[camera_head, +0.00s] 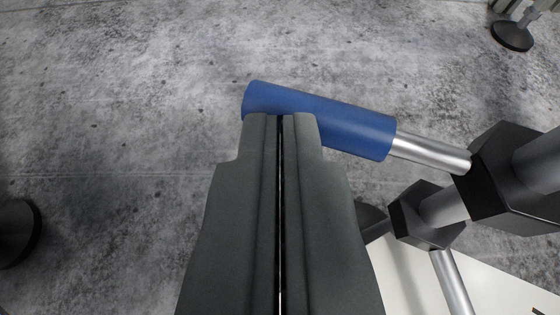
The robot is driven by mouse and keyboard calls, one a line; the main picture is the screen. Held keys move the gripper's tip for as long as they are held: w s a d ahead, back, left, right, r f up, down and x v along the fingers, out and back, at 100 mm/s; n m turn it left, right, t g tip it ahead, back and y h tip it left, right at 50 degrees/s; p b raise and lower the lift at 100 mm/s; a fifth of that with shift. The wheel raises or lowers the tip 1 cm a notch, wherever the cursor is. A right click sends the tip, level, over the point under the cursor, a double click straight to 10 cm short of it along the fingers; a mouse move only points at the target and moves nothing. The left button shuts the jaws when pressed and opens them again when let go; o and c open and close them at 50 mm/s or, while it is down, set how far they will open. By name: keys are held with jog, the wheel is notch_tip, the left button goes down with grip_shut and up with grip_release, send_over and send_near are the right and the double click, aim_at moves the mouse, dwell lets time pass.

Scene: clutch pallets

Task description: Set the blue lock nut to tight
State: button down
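A blue cylindrical sleeve (345,127) sits on the end of a silver rod (430,152) and points to the left. It looks like the blue lock nut's handle; no separate nut shows. My gripper (281,117) comes up from the bottom of the view. Its two dark fingers lie almost together, with only a thin dark gap between them. The fingertips overlap the left part of the blue sleeve in the picture. Nothing shows between the fingers. I cannot tell whether the tips touch the sleeve.
The rod joins a black clamp block (505,180) at the right. A second black joint (428,215) stands below it, with a pale panel (405,275) underneath. Dark round feet show at the left edge (15,232) and top right (512,36). Grey floor fills the upper left.

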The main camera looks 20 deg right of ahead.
jog(key=shift+w+r, duration=0.15)
jog(key=shift+w, duration=0.3)
dwell(0.3)
jog(key=shift+r, duration=0.1)
